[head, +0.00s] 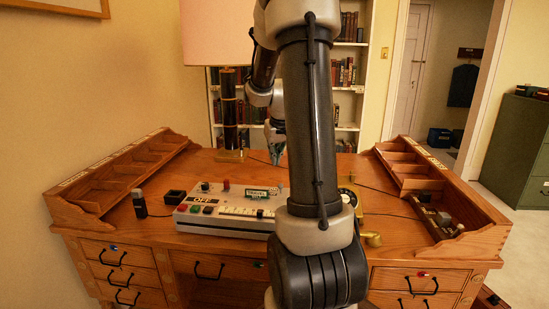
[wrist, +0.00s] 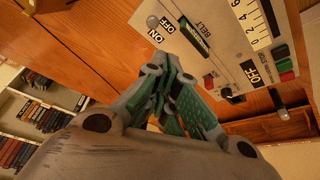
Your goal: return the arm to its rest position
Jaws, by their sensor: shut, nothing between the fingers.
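My arm rises in front of the desk (head: 330,165) in the head view, its lower links covering the desk's middle. My gripper (head: 276,153) hangs beyond them, small and partly hidden, above the back of the desk. In the wrist view my gripper's green-sided fingers (wrist: 170,70) are together, with nothing between them. A grey control panel (head: 228,222) with coloured buttons and a scale lies on the desk. It also shows in the wrist view (wrist: 228,48), beside the fingers, with "ON", "OFF" and "BELT" labels. The fingers appear apart from it.
A lamp (head: 229,110) stands behind the panel, left of my gripper. Wooden compartment trays stand at the left (head: 125,170) and right (head: 440,200) desk edges. A small dark block (head: 139,203) stands left of the panel. A brass-coloured object (head: 373,239) is right of my arm. A bookcase (head: 348,85) is behind.

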